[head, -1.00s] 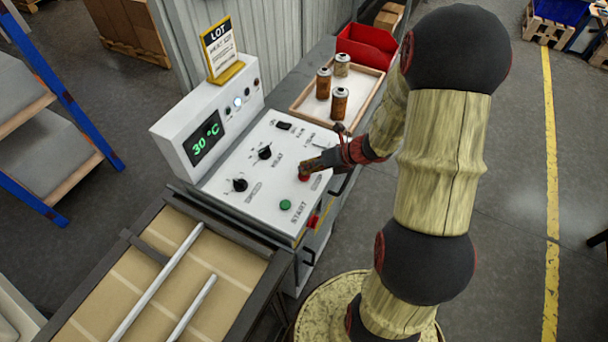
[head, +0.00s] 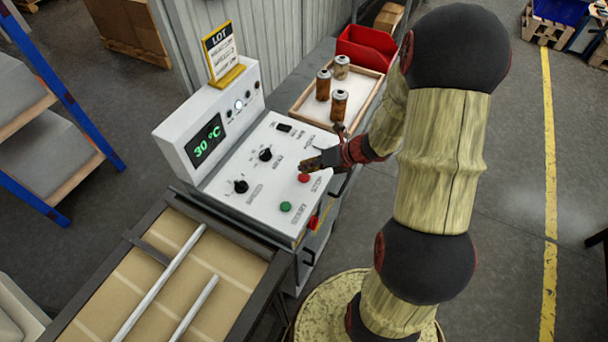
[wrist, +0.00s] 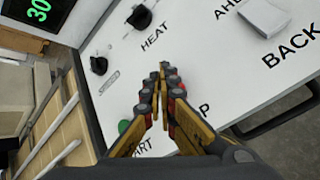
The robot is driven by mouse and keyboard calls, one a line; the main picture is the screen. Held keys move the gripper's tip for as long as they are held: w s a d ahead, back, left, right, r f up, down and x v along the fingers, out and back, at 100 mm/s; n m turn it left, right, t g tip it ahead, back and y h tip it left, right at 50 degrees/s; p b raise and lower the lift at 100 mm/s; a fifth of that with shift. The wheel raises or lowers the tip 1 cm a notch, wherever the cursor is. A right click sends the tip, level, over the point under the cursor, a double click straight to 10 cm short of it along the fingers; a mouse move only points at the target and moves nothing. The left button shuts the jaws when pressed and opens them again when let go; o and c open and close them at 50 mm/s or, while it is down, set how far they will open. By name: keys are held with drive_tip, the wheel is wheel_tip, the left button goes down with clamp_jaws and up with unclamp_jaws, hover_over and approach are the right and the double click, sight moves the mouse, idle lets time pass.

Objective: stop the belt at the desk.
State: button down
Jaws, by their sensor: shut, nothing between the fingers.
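The control desk (head: 262,208) has a white sloping panel with a red button (head: 304,178), a green button (head: 285,206) and two black knobs. The green button also shows in the wrist view (wrist: 123,126), partly behind a finger. My gripper (head: 305,165) is shut and empty, just above and beside the red button, apart from it in the head view. In the wrist view its fingertips (wrist: 162,68) meet over the panel, and the red button is hidden there. The belt (head: 215,255), tan with crosswise stripes and two pale rails, runs at the lower left.
A display (head: 203,139) reads 30 °C, with a lit white lamp beside it. A LOT sign (head: 220,50) stands on top. A wooden tray (head: 305,98) with three cartridges and a red bin (head: 365,48) stand behind the desk. A second red button (head: 313,222) is on the desk's front.

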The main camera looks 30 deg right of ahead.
wheel_tip(320, 180, up, 5)
drive_tip(key=p, duration=0.5)
idle(0.4)
idle(0.7)
